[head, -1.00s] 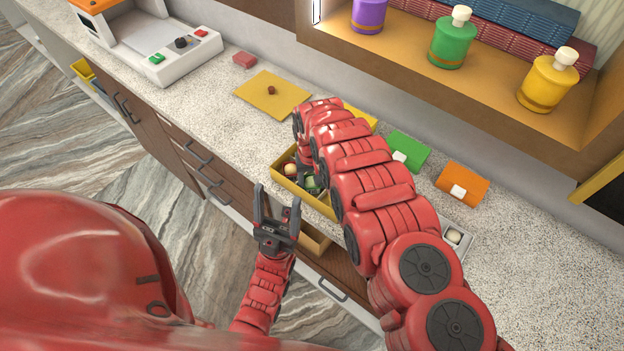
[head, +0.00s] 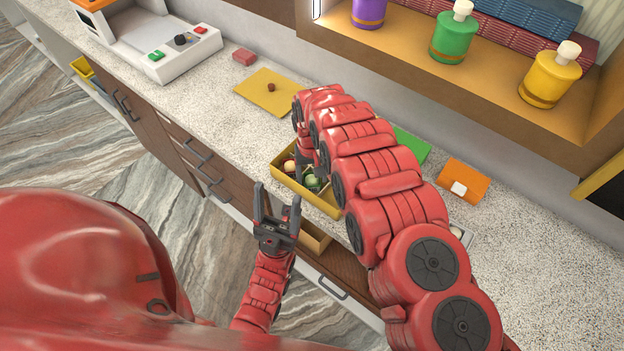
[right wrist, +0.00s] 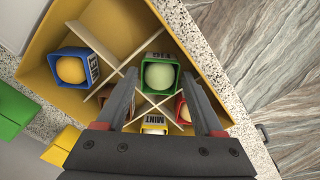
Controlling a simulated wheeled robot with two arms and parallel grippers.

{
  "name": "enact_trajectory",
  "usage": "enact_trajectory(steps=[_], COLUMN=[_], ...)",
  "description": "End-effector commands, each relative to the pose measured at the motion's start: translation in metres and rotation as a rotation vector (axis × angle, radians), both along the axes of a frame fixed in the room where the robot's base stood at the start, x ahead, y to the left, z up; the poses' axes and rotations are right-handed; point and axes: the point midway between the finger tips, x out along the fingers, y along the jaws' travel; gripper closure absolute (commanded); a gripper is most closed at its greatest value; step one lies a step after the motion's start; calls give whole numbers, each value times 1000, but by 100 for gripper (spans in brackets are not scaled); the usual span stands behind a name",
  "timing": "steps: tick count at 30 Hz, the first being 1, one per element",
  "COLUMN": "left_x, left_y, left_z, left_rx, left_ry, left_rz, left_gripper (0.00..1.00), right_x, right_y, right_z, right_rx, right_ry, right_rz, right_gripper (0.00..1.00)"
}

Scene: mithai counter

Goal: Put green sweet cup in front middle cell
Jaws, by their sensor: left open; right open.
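The green sweet cup (right wrist: 160,76), with a pale green ball, sits in the yellow partitioned box (right wrist: 40,78), against the crossing dividers on the side towards the floor. It also shows in the head view (head: 313,182), partly covered. My right gripper (right wrist: 160,82) is open, one finger on each side of this cup, and the cup looks free between them. In the head view my right gripper (head: 305,158) is over the box, mostly hidden by its arm. My left gripper (head: 277,198) is open and empty in front of the counter edge.
A blue cup (right wrist: 75,68) with an orange ball, a red cup (right wrist: 184,108) and a MINT cup (right wrist: 154,124) are also in the box. The shelf (head: 420,50) overhangs behind.

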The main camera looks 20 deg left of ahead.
Motion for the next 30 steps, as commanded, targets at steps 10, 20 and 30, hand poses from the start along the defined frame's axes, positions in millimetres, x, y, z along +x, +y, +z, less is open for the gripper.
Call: enact_trajectory(steps=[10,20,30], left_x=[0,0,0], left_y=[0,0,0], left_z=[-13,17,16], left_rx=[0,0,0], left_ry=[0,0,0], left_rz=[0,0,0], left_gripper=[31,31,31], right_x=[1,0,0], right_y=[0,0,0], right_z=[69,103,102], right_rx=[2,0,0], right_ry=[-5,-2,-1], right_rz=[1,0,0], right_gripper=[31,31,31])
